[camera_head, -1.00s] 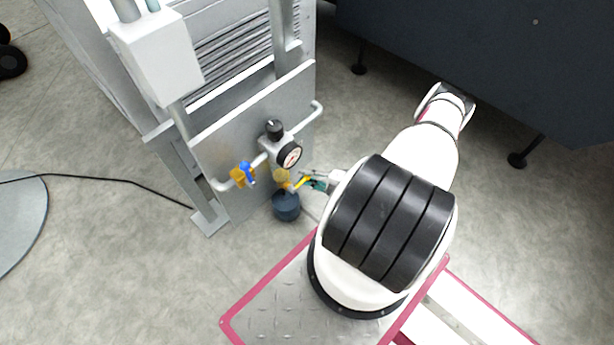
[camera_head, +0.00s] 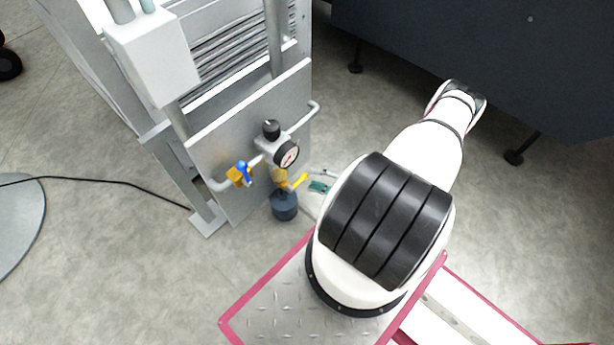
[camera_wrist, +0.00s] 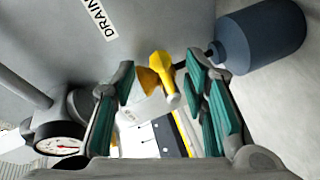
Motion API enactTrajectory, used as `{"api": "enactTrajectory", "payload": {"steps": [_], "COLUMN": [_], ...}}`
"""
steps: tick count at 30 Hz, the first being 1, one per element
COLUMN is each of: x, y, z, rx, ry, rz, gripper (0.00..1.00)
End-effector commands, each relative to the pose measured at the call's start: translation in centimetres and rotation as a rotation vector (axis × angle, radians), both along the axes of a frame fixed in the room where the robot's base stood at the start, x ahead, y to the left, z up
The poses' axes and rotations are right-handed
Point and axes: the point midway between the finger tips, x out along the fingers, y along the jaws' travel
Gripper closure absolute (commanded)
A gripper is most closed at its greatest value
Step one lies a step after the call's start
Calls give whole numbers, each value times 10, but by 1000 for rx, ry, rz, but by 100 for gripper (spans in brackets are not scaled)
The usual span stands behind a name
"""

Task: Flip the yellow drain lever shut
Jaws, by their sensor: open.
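In the wrist view the yellow lever (camera_wrist: 164,78) lies in the gap between my fingertips and points toward the camera. My gripper (camera_wrist: 160,70) is open, with one teal-padded finger on each side of the lever. I see no clear contact with either pad. In the head view my gripper (camera_head: 318,186) shows only partly, right of the lever; my arm hides the rest.
A pressure gauge (camera_head: 286,155), black knob (camera_head: 271,130) and blue-handled valve (camera_head: 244,172) sit on the same pipework, in front of a grey panel (camera_head: 215,150). A DRAIN label (camera_wrist: 100,18) is near the lever. A dark machine (camera_head: 480,60) stands behind at right.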

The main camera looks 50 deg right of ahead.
Motion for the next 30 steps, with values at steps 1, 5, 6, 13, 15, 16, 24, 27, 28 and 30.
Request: {"api": "enactTrajectory", "payload": {"steps": [1,5,6,13,15,16,24,27,28,30], "x": [-11,-34,-40,-63,-66,-66,-67,-67,-66,-66], "y": [-5,-14,-16,-24,-25,-25,-26,-25,-25,-25], "z": [2,7,9,14,14,14,14,14,14,14], "rx": [-2,-1,-1,1,1,2,2,2,2,2], "ry": [0,1,0,-1,-1,-2,-2,-2,-2,-2], "rz": [-3,-2,-1,-1,-1,0,0,0,0,0], "gripper": [59,59,59,59,59,59,59,59,59,59]}}
